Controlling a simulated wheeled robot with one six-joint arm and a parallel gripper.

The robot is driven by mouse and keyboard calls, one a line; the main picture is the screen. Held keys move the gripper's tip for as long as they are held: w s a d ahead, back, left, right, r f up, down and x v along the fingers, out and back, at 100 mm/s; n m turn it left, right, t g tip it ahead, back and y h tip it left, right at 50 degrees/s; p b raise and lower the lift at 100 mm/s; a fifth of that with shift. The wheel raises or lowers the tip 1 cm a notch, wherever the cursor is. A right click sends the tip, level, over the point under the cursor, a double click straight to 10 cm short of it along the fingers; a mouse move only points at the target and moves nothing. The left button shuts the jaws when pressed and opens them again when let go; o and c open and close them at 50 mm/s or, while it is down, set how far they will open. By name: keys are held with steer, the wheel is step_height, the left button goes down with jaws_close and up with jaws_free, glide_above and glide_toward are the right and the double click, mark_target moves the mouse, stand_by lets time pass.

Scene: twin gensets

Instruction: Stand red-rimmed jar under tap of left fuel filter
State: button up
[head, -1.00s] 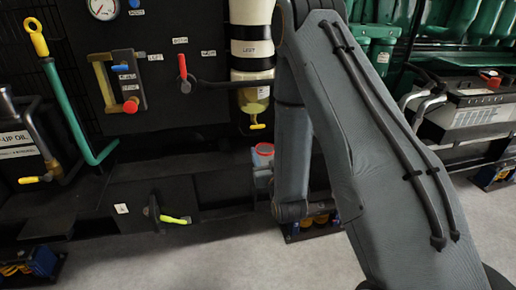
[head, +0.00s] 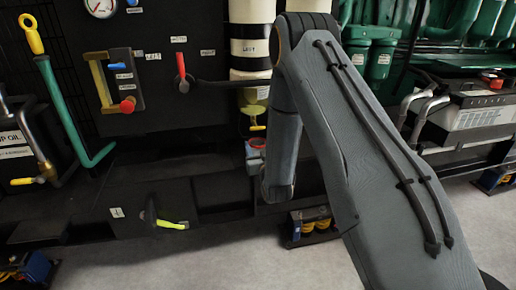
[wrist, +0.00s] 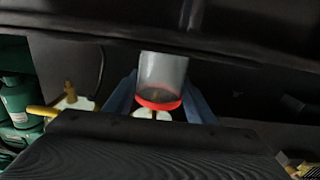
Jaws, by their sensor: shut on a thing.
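The red-rimmed jar (head: 255,143) is below the yellow tap (head: 257,128) of the left fuel filter (head: 250,45), a cream and black cylinder labelled LEFT. In the head view its red rim appears just under the tap; the exact gap and alignment cannot be told. In the wrist view the clear jar (wrist: 162,72), red rim lowest in the picture, sits between blue fingers. What lies beneath the jar is hidden.
A black panel with a red-handled valve (head: 181,66) stands left of the filter. A dark ledge runs below, with a yellow-green lever (head: 172,224) on its front. A battery (head: 480,105) stands at right.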

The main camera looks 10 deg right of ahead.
steer(key=o, duration=1.1)
steer(key=shift+s+r, duration=0.1)
steer(key=shift+s, duration=0.05)
steer(key=s+p, duration=0.2)
steer(key=s, duration=0.9)
steer(key=s+a+r+n+g+y, duration=0.1)
steer(key=s+a+r+g, duration=0.25)
steer(key=a, duration=0.35)
steer(key=s+a+r+n+g+y, duration=0.1)
steer(key=s+a+r+g, duration=0.1)
steer(key=s+a+g, duration=0.3)
steer(key=s+r+n+g, duration=0.1)
steer(key=s+r+g, duration=0.1)
steer(key=s, duration=0.7)
steer(key=s+a+r+n+g+h, duration=0.1)
steer(key=s+r+g, duration=0.2)
steer(key=s, duration=0.6)
steer(key=s+a+r+g, duration=0.1)
steer(key=s+r+g, duration=0.2)
steer(key=s, duration=0.7)
steer(key=shift+s+a+r+n+g, duration=0.15)
steer(key=shift+r+n+g, duration=0.2)
steer(key=shift+g, duration=0.4)
